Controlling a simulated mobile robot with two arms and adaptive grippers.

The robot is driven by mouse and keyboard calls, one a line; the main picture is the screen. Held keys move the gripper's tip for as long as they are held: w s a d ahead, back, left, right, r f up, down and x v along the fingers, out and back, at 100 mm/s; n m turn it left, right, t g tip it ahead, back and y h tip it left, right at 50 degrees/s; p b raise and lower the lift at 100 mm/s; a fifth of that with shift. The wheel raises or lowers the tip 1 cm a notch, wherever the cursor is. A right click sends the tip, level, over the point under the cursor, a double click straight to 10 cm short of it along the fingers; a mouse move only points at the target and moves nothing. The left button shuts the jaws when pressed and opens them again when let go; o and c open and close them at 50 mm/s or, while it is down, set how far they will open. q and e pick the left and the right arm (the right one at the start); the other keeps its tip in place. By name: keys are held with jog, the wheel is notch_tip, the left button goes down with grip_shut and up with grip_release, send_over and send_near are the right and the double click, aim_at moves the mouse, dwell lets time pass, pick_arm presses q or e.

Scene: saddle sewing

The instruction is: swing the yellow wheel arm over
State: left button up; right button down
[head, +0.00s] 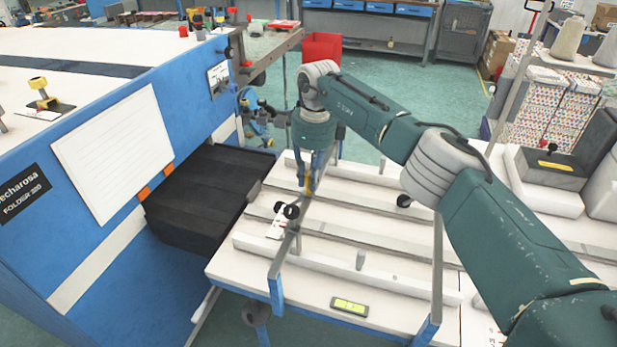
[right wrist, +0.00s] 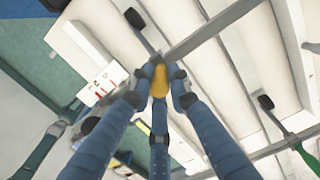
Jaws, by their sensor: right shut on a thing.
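My right gripper (head: 309,186) reaches down over the white feed table from the right. In the right wrist view its blue fingers (right wrist: 159,88) are closed around a yellow wheel (right wrist: 160,78) beside a grey metal bar (right wrist: 205,35). In the head view only a small patch of yellow shows at the fingertips. The wheel's arm is mostly hidden by the fingers, so I cannot tell its full angle. My left gripper is in neither view.
Black wheels stand near the bar (head: 291,211) and farther right (head: 403,200). The white table (head: 335,220) carries long rails and a level (head: 349,306). The blue folding machine (head: 100,180) stands left, with a dark tray (head: 205,195). A red bin (head: 322,47) is behind.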

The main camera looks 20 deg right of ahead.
jog(key=shift+w+a+r, duration=0.15)
jog(key=shift+w+r, duration=0.05)
jog(key=shift+r, duration=0.1)
jog(key=c, duration=1.7)
grip_release()
jog(key=shift+o, duration=0.3)
jog(key=shift+a+f, duration=0.15)
jog(key=shift+r, duration=0.4)
notch_tip(320, 180, up, 11)
jog(key=shift+s+d, duration=0.3)
jog(key=shift+d, duration=0.05)
